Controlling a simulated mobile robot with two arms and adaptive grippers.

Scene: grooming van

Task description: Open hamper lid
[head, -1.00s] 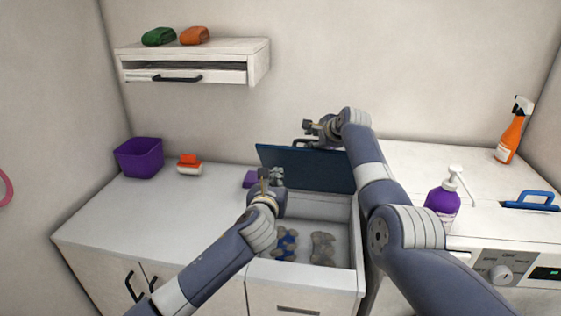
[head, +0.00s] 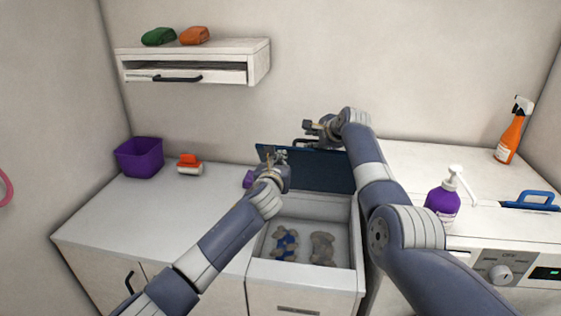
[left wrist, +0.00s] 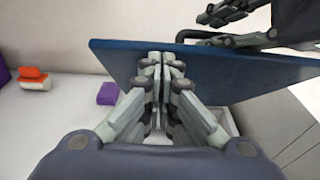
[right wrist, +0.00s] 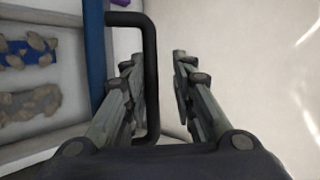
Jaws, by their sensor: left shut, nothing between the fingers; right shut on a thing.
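The hamper (head: 270,287) is a white bin with its top uncovered. Its dark blue lid (head: 330,172) stands raised at the back and shows in the left wrist view (left wrist: 235,72). Two lumpy bundles, one blue and beige (head: 285,243), one grey-beige (head: 322,248), lie inside. My right gripper (right wrist: 160,75) is shut on the lid's black handle (right wrist: 151,60), behind the lid's upper edge; the fingers lie on either side of the bar. My left gripper (left wrist: 166,60) is shut and empty, its fingertips at the lid's inner face, near its left part; contact is unclear.
A purple bin (head: 139,158), an orange-and-white brush (head: 190,164) and a purple block (head: 247,180) sit on the left counter (head: 140,215). A purple pump bottle (head: 441,205) and an orange spray bottle (head: 510,138) stand on the right. A shelf (head: 195,60) hangs above.

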